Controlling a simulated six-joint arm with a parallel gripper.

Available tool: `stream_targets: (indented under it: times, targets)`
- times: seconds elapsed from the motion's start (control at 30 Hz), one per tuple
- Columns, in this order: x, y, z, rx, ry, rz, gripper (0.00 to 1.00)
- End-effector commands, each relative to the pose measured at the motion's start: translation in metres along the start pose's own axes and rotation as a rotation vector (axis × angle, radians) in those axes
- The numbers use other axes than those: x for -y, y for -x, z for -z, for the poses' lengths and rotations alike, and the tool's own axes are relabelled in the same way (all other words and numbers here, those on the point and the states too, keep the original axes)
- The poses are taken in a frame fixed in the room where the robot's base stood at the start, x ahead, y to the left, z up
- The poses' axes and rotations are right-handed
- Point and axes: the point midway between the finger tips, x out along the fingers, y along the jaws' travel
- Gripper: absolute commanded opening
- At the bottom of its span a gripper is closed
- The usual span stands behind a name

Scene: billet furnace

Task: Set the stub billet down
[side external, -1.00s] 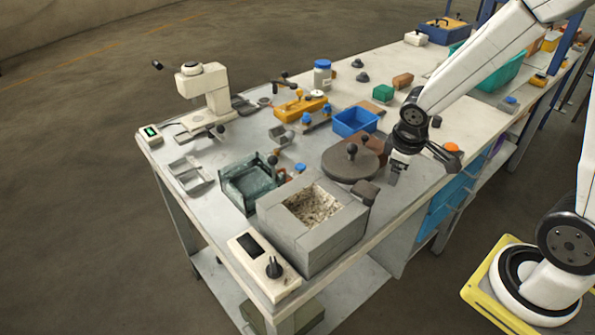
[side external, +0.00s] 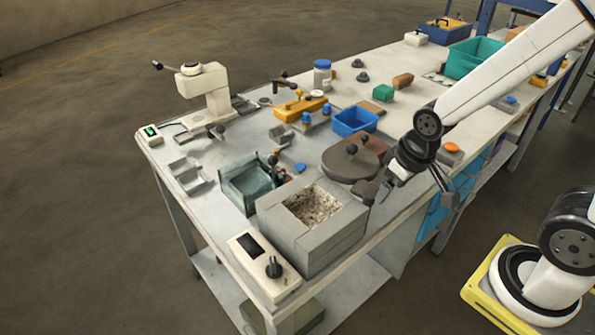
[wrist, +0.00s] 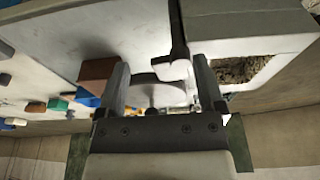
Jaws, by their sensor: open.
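My gripper (side external: 384,191) is open at the right of the furnace, tilted toward its right back corner. In the wrist view, its two fingers (wrist: 162,80) stand apart, with a pale stepped piece (wrist: 172,70) seen between them; I cannot tell its depth. The grey block furnace (side external: 310,235) has an open top with a rough, pale lining. I cannot pick out the stub billet with certainty in either view. A dark grey block (side external: 366,190) sits at the furnace's right back corner, close to my fingers.
A round grey lid (side external: 345,168) with a dark knob lies behind the furnace, with a brown block (side external: 376,146) beyond. A blue bin (side external: 354,122) stands farther back. A green-grey open tray (side external: 248,182) and a control box (side external: 262,265) flank the furnace. The bench's right edge is close.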

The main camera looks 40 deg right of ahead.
Motion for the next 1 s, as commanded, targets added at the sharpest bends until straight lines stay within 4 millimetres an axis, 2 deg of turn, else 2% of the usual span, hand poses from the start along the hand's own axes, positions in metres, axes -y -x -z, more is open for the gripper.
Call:
stream_targets:
  times: [0.27,0.73,1.0]
  targets:
    - [0.0,0.011,0.004,-0.004,0.001,0.0,0.87]
    - [0.0,0.049,0.012,-0.003,0.001,0.0,0.87]
    - [-0.013,0.05,0.036,-0.007,-0.047,-0.012,0.87]
